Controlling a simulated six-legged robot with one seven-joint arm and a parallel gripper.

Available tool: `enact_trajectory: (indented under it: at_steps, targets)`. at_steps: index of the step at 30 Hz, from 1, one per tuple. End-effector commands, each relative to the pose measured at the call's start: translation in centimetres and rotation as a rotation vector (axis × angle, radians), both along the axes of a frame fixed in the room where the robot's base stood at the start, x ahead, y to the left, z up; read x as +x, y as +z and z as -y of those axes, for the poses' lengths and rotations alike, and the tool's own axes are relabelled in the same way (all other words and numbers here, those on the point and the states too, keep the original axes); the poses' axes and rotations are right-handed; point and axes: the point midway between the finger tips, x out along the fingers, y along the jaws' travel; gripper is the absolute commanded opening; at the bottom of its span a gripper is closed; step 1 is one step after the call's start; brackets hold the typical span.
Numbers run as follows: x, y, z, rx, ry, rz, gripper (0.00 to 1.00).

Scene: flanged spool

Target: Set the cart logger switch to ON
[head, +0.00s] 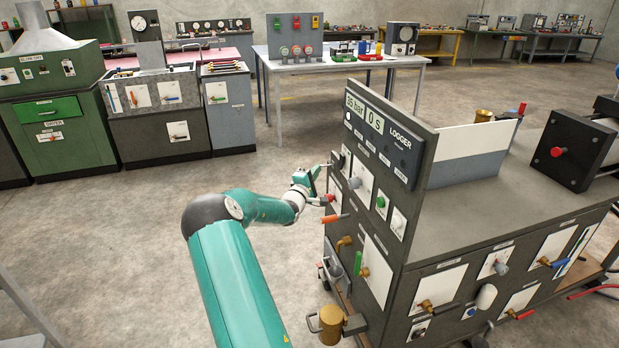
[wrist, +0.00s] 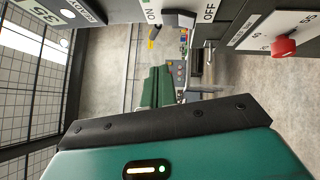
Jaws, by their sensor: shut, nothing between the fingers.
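The cart (head: 455,225) stands at the right of the head view, with an upright dark panel (head: 420,165). A black module marked LOGGER (head: 400,140) is high on the panel. In the wrist view a dark switch lever (wrist: 179,20) lies at the top, between an ON label to its left and an OFF label to its right; which side it rests toward is unclear. My gripper (head: 322,171) is shut and empty, close to the panel's far left part. Whether it touches anything is hidden. The wrist view shows its teal and black body, not the fingertips.
A red knob (wrist: 285,47) is right of the switch in the wrist view. An orange handle (head: 335,218), a brass cup (head: 331,322) and several other controls project from the cart's left face. Open floor (head: 120,245) lies left of the cart.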

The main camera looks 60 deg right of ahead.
Motion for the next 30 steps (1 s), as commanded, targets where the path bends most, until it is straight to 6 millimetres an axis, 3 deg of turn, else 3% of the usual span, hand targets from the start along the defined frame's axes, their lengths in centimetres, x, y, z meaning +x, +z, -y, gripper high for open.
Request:
enact_trajectory:
  at_steps: [3, 9, 30]
  targets:
    - [-0.2, 0.1, -2.0, 0.001, -0.002, -0.001, 0.0]
    - [-0.1, 0.2, -3.7, 0.0, -0.003, 0.0, 0.0]
    - [0.3, 0.3, -3.9, 0.01, 0.004, 0.012, 0.0]
